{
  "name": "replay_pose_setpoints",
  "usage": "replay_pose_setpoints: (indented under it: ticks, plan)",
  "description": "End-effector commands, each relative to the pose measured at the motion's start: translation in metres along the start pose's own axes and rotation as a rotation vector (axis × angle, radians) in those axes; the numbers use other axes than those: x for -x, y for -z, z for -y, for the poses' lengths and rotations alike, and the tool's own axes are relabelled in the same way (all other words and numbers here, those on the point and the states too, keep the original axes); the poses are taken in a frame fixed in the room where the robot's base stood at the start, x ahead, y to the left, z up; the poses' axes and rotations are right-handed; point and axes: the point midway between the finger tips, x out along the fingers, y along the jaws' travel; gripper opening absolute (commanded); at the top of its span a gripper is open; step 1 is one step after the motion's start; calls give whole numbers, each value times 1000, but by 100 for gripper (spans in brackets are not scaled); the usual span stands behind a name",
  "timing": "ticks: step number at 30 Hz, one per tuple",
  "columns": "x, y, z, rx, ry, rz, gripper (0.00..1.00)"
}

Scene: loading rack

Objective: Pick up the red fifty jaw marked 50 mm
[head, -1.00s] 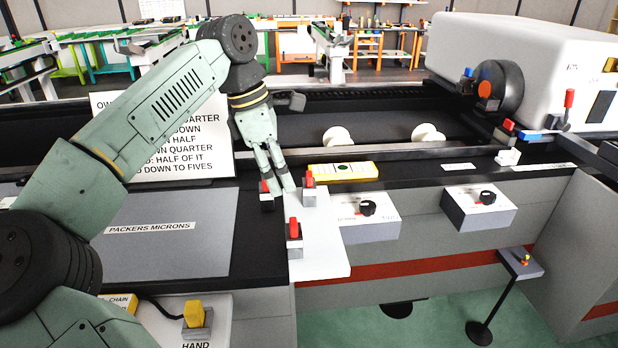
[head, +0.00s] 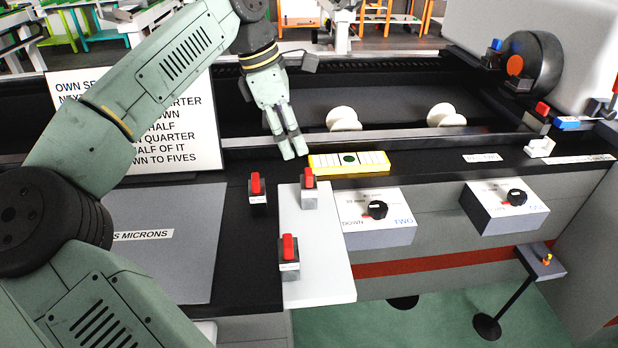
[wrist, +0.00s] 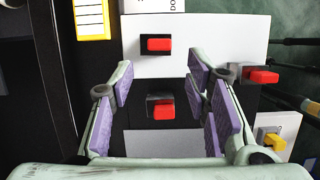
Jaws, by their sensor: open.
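My gripper (head: 290,150) is open and empty, above and behind the jaws in the head view. In the wrist view, the left jaw (wrist: 164,109) shows between my gripper's (wrist: 160,85) purple-padded fingers, apart from them. The back jaw (wrist: 158,44) and front jaw (wrist: 262,76) lie outside.
A yellow level-like block (head: 348,162) lies behind the white plate (head: 318,280). Two dial boxes (head: 378,212) (head: 506,204) are at the right. A grey packers panel (head: 160,265) lies left. A sign board (head: 135,125) stands behind it.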

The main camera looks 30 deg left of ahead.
Motion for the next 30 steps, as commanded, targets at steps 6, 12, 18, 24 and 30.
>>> replay_pose_setpoints:
  ticks: [6,12,18,24,30]
  plan:
    - [-35,1,0,-1,0,1,43]
    - [-66,2,0,0,0,0,43]
    - [-83,0,0,0,0,1,43]
    - [-86,0,0,1,0,1,43]
    - [-86,0,0,1,0,1,42]
